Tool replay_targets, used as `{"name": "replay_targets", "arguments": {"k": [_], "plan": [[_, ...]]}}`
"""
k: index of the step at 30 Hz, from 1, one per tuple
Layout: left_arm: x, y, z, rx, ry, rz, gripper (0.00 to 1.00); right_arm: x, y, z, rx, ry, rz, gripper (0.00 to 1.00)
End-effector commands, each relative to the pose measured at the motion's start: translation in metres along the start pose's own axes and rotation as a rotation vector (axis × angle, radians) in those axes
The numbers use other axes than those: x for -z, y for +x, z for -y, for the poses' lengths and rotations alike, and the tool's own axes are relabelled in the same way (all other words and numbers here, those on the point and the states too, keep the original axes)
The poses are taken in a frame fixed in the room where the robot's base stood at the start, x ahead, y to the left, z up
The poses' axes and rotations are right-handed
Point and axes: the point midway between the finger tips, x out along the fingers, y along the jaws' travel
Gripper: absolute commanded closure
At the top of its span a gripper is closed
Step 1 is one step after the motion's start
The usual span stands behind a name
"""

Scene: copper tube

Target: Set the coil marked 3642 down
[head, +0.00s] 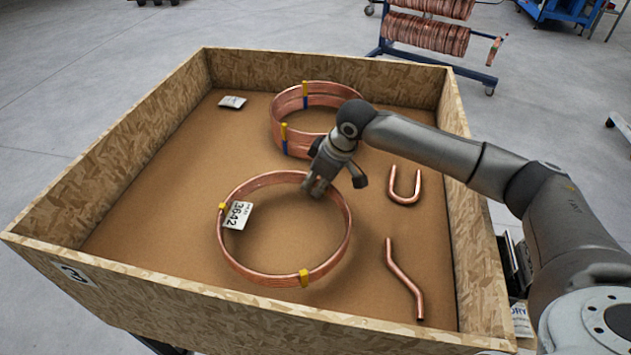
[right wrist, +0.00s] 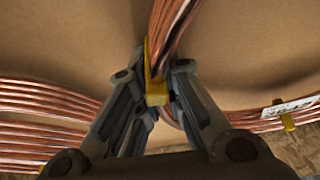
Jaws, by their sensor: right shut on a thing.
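The copper coil marked 3642 (head: 338,258) is a round ring with yellow bands and a white tag (head: 237,215) reading 3642. It is in the near middle of the wooden crate (head: 150,303). My right gripper (head: 318,190) reaches down from above and is shut on the coil's far side. In the right wrist view, the fingers (right wrist: 158,112) pinch the copper strands (right wrist: 178,30) at a yellow band. The tag also shows at the right there (right wrist: 290,108). I cannot tell whether the coil touches the crate floor. My left gripper is not in view.
Stacked copper coils (head: 277,128) with yellow and blue bands stand just behind, close to my right gripper. A U-shaped tube (head: 405,199) and a bent tube (head: 403,279) lie on the right. A small packet (head: 232,102) lies far left. The floor at left is clear.

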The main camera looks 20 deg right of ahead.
Motion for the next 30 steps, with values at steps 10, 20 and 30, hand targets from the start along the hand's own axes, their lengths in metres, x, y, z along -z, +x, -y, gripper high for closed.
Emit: {"name": "replay_targets", "arguments": {"k": [10,20,30], "plan": [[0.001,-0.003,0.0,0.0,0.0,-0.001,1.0,0.0,0.004,0.001,0.003,0.002,-0.004,1.0],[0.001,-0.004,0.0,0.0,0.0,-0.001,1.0,-0.006,0.013,0.002,0.004,0.001,0.004,1.0],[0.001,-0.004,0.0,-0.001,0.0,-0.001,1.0,-0.01,0.016,0.002,0.006,0.002,0.014,0.7]]}}
